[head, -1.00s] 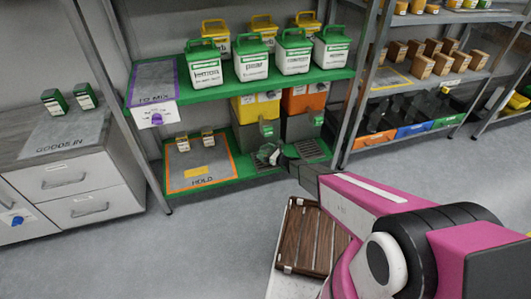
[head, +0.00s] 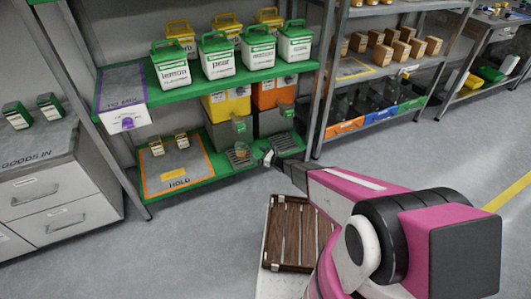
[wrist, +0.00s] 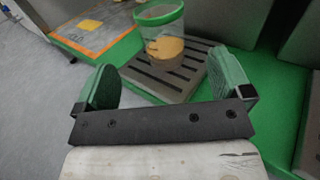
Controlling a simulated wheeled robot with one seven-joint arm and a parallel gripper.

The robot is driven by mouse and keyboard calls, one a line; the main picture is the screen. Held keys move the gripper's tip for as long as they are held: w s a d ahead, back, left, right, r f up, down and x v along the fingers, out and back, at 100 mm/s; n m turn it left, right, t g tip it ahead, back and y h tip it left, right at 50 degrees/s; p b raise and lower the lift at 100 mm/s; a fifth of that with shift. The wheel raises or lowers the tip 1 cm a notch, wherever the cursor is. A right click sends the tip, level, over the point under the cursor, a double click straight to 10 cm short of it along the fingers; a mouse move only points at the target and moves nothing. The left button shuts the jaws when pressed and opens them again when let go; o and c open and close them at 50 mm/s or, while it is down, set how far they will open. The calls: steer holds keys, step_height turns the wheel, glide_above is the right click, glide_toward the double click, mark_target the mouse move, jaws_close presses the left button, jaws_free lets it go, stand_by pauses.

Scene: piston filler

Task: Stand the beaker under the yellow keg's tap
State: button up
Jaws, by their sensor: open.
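The clear beaker with a green rim (wrist: 160,22) stands upright on the slotted drip tray (wrist: 190,78). Something orange shows low inside or through it. In the head view the beaker (head: 241,154) is small, below the tap (head: 240,126) of the yellow keg (head: 228,104). My gripper (wrist: 164,84) is open, its two green-padded fingers apart, with the beaker beyond the fingertips and clear of them. In the head view my gripper (head: 267,156) is just right of and in front of the beaker. The tap is not in the wrist view.
An orange keg (head: 272,95) with its own drip tray (head: 284,141) is at the right. The orange-edged HOLD mat (head: 178,171) with two small boxes lies left on the green shelf (head: 200,181). Shelf posts flank the bay. The floor in front is clear.

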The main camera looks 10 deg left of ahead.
steer(key=s+d+r+n+g+h, duration=0.3)
steer(key=s+d+r+n, duration=0.25)
steer(key=r, duration=0.25)
steer(key=s+d+r+n+g+h, duration=0.2)
steer(key=s+d+r+n+g, duration=0.1)
steer(key=s+d+r+n, duration=0.3)
steer(key=s+d+r+n+h, duration=0.5)
steer(key=d+r, duration=0.3)
steer(key=d, duration=0.4)
steer(key=s+d+r+n+h, duration=0.5)
steer(key=s+d+r+h, duration=0.2)
steer(key=d, duration=0.5)
steer(key=shift+d+r, duration=0.25)
steer(key=shift+r, duration=0.35)
steer(key=shift+s+n, duration=0.1)
steer(key=shift+n, duration=0.15)
